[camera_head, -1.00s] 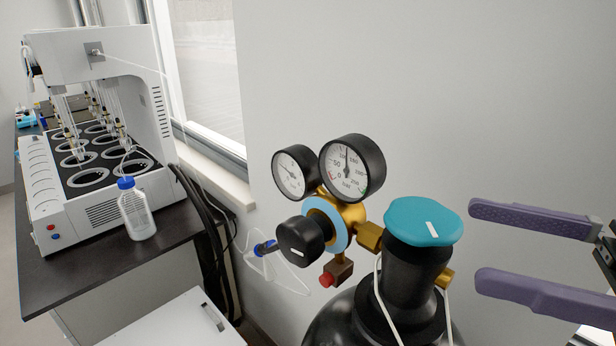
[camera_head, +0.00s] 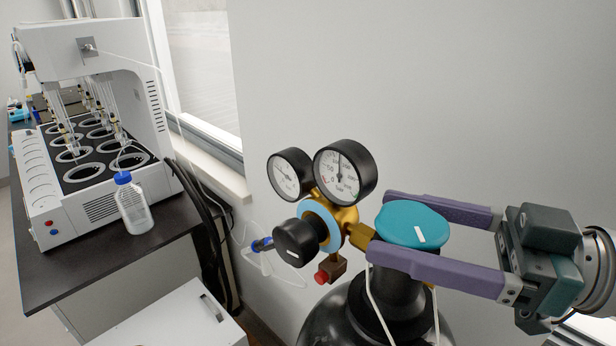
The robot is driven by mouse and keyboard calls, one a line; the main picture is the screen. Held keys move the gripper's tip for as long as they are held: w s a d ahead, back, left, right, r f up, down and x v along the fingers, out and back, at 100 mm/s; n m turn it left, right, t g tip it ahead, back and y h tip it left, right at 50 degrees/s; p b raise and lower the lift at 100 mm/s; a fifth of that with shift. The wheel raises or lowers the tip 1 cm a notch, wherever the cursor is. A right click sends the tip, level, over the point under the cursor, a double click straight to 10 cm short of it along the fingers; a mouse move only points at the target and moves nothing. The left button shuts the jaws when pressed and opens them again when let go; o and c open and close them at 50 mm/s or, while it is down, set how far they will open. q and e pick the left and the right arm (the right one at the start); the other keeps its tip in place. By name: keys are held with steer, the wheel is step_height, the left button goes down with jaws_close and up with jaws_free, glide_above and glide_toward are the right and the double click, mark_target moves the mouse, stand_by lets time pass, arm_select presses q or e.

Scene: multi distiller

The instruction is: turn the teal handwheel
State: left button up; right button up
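The teal handwheel (camera_head: 408,222), with a short white mark on its top, sits on the dark neck of the gas cylinder (camera_head: 345,318). My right gripper (camera_head: 378,223) reaches in from the right with purple fingers. One finger lies along the wheel's far side and the other along its near side, and both appear to touch it. The near finger hides part of the wheel's front rim and the neck below. My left gripper is not in view.
A brass regulator with two round gauges (camera_head: 345,171) and a black knob (camera_head: 296,242) stands just left of the wheel. A bench (camera_head: 98,245) at the left holds a white distiller (camera_head: 95,205) and a blue-capped bottle (camera_head: 134,208).

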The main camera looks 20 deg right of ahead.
steer(key=c, duration=0.8)
steer(key=shift+r+m+t+h+p, duration=0.2)
steer(key=shift+m+t+h+p, duration=0.5)
steer(key=shift+h+p, duration=0.25)
steer(key=shift+c, duration=0.2)
steer(key=m+t+h+p, duration=0.1)
steer(key=m+h+p, duration=0.1)
steer(key=shift+t+h, duration=0.35)
steer(key=shift+t, duration=0.05)
steer(key=m+t+h+p, duration=0.1)
steer(key=m+h, duration=0.1)
steer(key=h, duration=0.1)
steer(key=shift+f+m+h, duration=0.1)
steer(key=shift+m+h, duration=0.2)
steer(key=shift+m, duration=0.1)
steer(key=shift+f+m+t+h, duration=0.1)
steer(key=shift+m+t+h, duration=0.4)
steer(key=shift+m+h, duration=1.2)
steer(key=shift+h, duration=0.8)
steer(key=o, duration=1.2)
steer(key=shift+n, duration=0.3)
